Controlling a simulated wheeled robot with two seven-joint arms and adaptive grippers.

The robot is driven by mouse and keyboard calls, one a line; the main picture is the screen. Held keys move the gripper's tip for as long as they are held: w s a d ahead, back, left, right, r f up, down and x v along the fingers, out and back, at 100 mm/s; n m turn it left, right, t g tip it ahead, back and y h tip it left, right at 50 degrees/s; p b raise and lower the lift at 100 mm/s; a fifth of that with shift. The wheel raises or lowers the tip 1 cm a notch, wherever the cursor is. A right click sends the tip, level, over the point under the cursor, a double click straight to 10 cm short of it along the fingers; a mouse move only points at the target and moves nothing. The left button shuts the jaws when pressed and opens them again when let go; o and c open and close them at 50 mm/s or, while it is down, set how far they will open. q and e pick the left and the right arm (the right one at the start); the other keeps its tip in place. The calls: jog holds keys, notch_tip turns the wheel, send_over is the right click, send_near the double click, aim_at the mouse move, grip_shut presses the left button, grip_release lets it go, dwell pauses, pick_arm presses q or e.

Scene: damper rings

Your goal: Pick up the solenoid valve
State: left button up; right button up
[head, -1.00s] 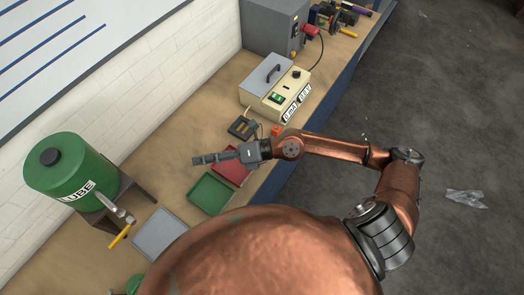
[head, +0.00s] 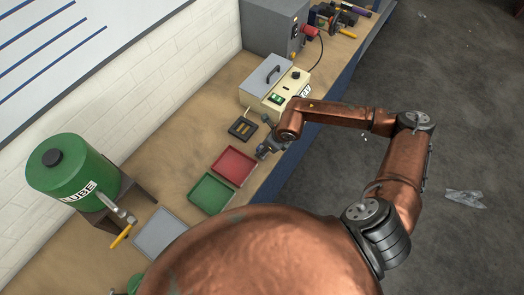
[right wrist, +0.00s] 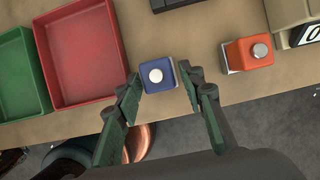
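In the right wrist view, a small blue block with a round white top (right wrist: 157,76) stands on the bench near its edge. An orange block with a round metal top (right wrist: 250,53) stands to its right. No label shows which of them is the solenoid valve. My right gripper (right wrist: 160,83) is open, with its green-padded fingertips on either side of the blue block; I cannot tell if they touch it. In the head view my right gripper (head: 268,149) is over the bench edge beside the red tray, and my arm hides both blocks. My left gripper is out of view.
A red tray (head: 234,167) and a green tray (head: 212,194) lie left of the gripper. A dark holder (head: 242,128) and a cream tester box (head: 285,85) lie beyond. A green lube tank (head: 72,172) stands at left. The floor lies past the bench edge.

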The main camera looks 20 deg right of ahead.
jog(key=shift+x, duration=1.55)
jog(key=shift+r, duration=0.1)
jog(key=shift+c, duration=0.3)
grip_shut()
